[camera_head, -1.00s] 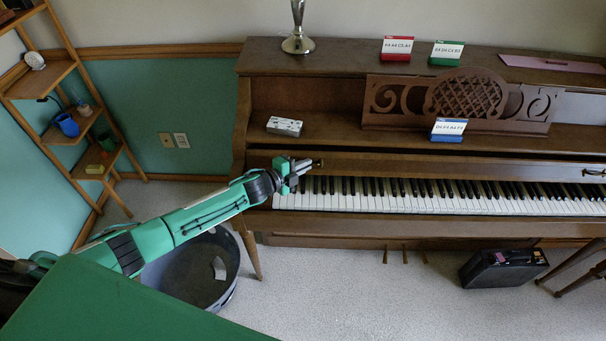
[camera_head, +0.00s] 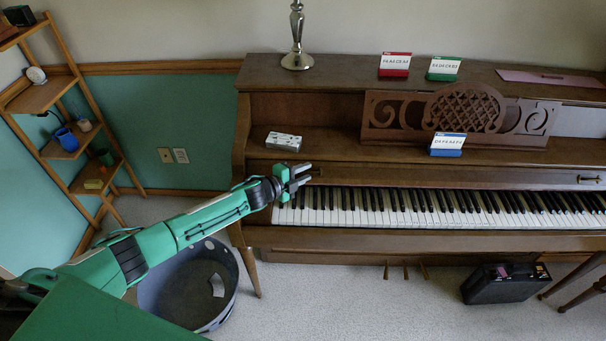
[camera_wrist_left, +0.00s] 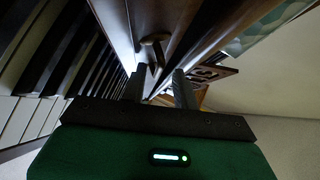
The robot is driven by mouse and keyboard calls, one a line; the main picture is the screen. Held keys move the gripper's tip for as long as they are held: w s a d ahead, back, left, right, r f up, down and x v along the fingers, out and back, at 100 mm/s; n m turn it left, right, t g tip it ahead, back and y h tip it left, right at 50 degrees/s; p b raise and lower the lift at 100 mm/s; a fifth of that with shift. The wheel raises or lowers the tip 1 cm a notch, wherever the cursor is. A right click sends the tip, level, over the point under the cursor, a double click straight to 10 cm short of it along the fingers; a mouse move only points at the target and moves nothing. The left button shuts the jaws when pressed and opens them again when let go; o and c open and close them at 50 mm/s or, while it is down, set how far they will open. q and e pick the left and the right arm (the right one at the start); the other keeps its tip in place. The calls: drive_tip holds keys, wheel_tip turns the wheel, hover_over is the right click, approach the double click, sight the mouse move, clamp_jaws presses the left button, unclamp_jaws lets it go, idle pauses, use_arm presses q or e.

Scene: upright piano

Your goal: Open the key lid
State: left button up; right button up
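The upright piano's brown key lid (camera_head: 430,178) shows as a strip along the back of the exposed black and white keys (camera_head: 440,204). A knob (camera_head: 588,180) sits on its right part. In the left wrist view, another knob (camera_wrist_left: 155,45) shows on the wood just ahead of the fingers; the gripper hides it in the head view. My left gripper (camera_head: 301,177) is at the lid's left end, above the leftmost keys. In the wrist view its two fingers (camera_wrist_left: 160,82) are apart with nothing clearly held. Contact with the knob cannot be told. My right gripper is not in view.
A patterned box (camera_head: 284,141) lies on the shelf above the lid. The carved music stand (camera_head: 470,112) with a blue-based card (camera_head: 447,144) stands behind. A grey bin (camera_head: 190,290) and a black case (camera_head: 505,283) are on the floor.

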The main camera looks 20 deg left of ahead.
use_arm(q)
drive_tip(key=shift+f, duration=0.1)
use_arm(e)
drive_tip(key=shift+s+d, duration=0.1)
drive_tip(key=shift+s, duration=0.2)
